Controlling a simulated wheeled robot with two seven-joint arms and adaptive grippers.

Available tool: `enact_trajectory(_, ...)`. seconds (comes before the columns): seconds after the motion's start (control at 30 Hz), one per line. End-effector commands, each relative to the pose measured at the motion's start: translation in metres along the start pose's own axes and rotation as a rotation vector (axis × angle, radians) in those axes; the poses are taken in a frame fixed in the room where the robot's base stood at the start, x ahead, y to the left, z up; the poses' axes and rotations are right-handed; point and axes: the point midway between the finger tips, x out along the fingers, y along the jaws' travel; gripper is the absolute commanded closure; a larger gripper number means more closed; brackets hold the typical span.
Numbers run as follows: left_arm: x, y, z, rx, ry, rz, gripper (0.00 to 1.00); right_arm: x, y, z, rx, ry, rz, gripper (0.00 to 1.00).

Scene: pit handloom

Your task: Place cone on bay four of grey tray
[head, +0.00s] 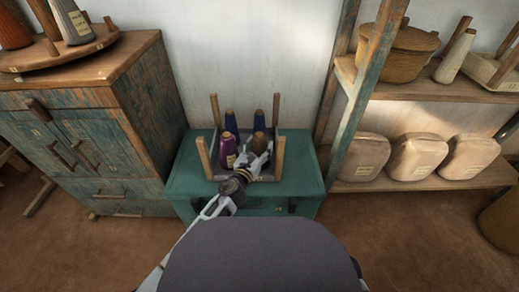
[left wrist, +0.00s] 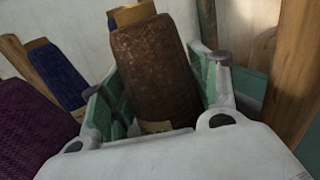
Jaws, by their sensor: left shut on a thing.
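A brown cone (head: 258,143) with a tan top stands at the front right of the grey tray (head: 213,174). My left gripper (head: 262,158) is shut on this cone; the left wrist view shows the brown cone (left wrist: 157,70) between its fingers. A purple cone (head: 228,155) stands at the tray's front left. Two dark blue cones stand behind, one at the back left (head: 231,125) and one at the back right (head: 259,122). The brown cone's base is hidden, so I cannot tell whether it touches the tray floor. My right gripper is out of view.
Wooden posts rise at the tray's corners, with the front right post (head: 280,158) close beside my gripper. The tray sits on a green chest (head: 188,178). A wooden cabinet (head: 140,100) stands left and a shelf rack (head: 355,90) right. Bare floor (head: 420,235) lies at the front right.

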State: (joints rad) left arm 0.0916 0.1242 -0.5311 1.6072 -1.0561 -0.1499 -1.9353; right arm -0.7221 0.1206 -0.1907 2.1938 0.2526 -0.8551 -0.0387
Motion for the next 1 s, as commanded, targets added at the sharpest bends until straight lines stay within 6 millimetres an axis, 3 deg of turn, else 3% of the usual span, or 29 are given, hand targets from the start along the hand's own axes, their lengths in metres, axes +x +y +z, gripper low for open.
enact_trajectory(0.47, 0.0003, -0.0001, -0.0022, 0.001, -0.002, 0.000, 0.68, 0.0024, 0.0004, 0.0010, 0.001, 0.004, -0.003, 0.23)
enact_trajectory(0.5, 0.0001, 0.0000, -0.0029, 0.001, -0.001, 0.000, 0.36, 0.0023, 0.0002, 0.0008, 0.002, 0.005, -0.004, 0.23)
enact_trajectory(0.63, 0.0001, 0.0000, -0.0024, 0.001, 0.000, 0.000, 0.19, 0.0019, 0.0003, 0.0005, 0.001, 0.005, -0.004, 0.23)
enact_trajectory(1.0, 0.0001, 0.0000, -0.0023, 0.000, 0.000, 0.000, 0.17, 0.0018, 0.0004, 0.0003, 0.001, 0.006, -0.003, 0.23)
